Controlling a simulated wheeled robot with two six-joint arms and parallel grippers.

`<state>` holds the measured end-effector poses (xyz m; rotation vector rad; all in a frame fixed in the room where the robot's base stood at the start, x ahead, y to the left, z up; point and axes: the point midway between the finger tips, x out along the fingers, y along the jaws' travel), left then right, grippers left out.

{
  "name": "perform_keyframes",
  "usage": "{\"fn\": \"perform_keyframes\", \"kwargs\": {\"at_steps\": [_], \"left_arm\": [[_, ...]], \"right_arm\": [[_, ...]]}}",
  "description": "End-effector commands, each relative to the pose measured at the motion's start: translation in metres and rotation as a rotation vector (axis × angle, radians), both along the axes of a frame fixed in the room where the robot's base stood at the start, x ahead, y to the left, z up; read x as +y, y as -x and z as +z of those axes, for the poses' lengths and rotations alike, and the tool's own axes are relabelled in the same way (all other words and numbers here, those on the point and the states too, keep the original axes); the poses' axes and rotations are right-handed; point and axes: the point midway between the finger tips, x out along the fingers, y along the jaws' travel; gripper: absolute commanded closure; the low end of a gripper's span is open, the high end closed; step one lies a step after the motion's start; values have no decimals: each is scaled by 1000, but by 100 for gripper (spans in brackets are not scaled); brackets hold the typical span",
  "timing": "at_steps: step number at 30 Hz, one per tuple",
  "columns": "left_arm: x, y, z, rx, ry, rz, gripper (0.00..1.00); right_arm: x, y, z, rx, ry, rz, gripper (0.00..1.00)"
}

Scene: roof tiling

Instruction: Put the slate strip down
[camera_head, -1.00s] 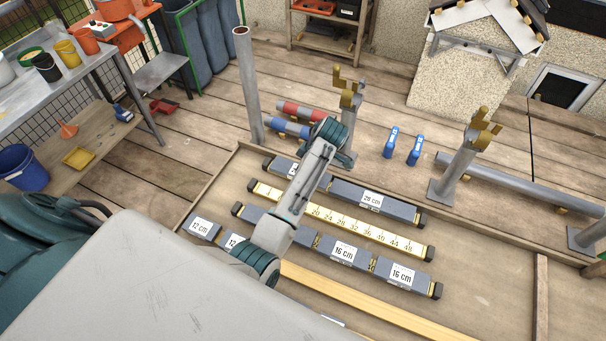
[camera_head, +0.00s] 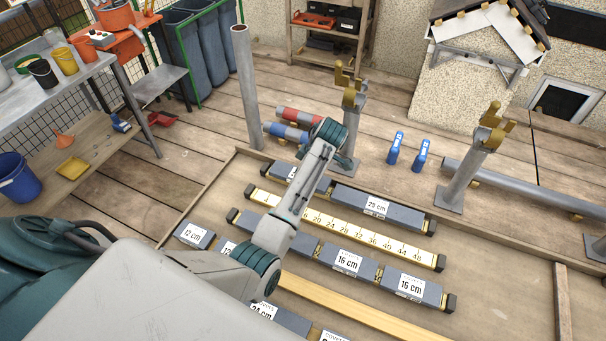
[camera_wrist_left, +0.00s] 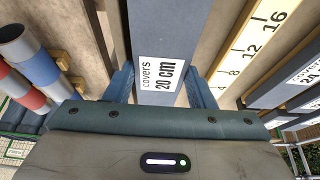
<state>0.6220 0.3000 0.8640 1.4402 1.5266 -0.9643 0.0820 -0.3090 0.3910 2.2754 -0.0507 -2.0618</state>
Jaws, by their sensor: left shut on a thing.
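The slate strip (camera_wrist_left: 170,35) is long and grey with a white label reading "covers 20 cm". In the left wrist view it runs up the middle, between the two blue fingers of my left gripper (camera_wrist_left: 162,82), which is shut on it. In the head view a grey strip end (camera_head: 280,168) shows left of my arm, in line with the 28 cm strip (camera_head: 400,215). My left gripper's fingers are hidden there behind my arm. Whether the strip touches the surface below is unclear. My right gripper is out of view.
A yellow ruler (camera_head: 350,230) lies beside that row. Nearer are 16 cm strips (camera_head: 345,262) and a 12 cm strip (camera_head: 194,235). Red and blue rollers (camera_head: 297,117) lie behind my wrist. Metal posts (camera_head: 465,165) and two blue tools (camera_head: 395,148) stand farther back.

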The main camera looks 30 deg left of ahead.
Motion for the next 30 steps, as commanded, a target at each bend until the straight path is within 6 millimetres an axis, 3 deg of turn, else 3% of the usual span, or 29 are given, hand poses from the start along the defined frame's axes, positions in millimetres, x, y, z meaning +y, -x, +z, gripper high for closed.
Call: {"fn": "perform_keyframes", "kwargs": {"at_steps": [16, 17, 20, 30], "left_arm": [[0, 0, -11, -1, 0, 0, 81], [0, 0, -12, 0, 0, 0, 48], [0, 0, -12, 0, 0, 0, 29], [0, -2, -9, -9, -1, -1, 29]], "right_arm": [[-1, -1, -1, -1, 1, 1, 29], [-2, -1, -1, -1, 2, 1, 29], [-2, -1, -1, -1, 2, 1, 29], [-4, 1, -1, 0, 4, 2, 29]]}}
